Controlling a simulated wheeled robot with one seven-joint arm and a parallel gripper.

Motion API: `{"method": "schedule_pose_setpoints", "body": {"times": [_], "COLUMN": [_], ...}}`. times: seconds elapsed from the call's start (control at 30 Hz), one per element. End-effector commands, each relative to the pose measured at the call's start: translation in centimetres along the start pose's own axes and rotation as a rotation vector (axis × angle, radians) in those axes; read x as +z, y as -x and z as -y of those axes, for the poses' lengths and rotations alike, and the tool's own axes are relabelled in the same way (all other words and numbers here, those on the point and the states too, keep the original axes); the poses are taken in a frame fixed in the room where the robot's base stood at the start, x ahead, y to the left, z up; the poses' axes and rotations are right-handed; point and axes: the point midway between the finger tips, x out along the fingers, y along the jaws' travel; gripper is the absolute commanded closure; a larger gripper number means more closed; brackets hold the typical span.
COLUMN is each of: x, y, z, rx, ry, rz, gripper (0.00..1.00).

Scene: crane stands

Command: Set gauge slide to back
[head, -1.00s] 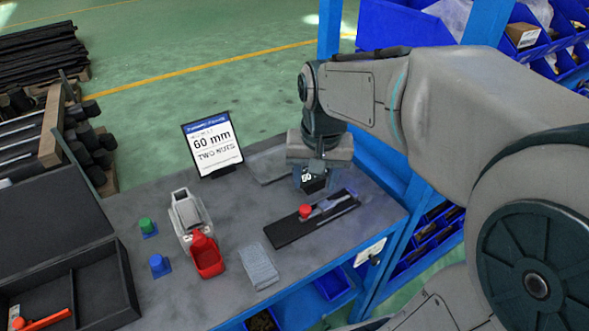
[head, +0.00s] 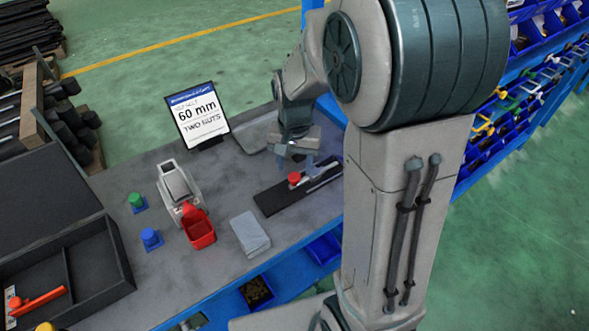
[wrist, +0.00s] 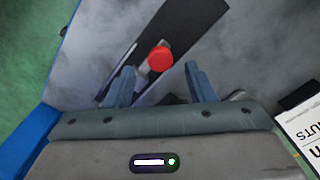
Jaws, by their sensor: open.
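The gauge is a dark flat strip (head: 267,202) lying on the grey bench, with a pale metal slide rail along part of it. Its red knob (head: 294,178) stands up from the strip. In the wrist view the red knob (wrist: 160,59) shows on the strip (wrist: 190,28), ahead of and between my finger tips. My gripper (head: 297,163) is just behind and above the knob in the head view. In the wrist view my gripper (wrist: 158,84) is open and empty, with a blue-grey finger on either side. Whether the fingers are level with the knob is unclear.
A sign (head: 197,115) reading "60 mm, two nuts" stands at the back.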

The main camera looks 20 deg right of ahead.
Motion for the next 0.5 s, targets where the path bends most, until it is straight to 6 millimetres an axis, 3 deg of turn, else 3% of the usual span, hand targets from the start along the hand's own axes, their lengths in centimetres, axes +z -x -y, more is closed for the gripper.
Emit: {"method": "schedule_pose_setpoints", "body": {"times": [0.2,0.5], "x": [0.0,0.0], "y": [-2.5,-3.0], "z": [0.0,0.0], "rx": [0.001,0.0], "ry": [0.0,0.001], "rz": [0.001,-0.001], "gripper": [0.5,0.5]}}
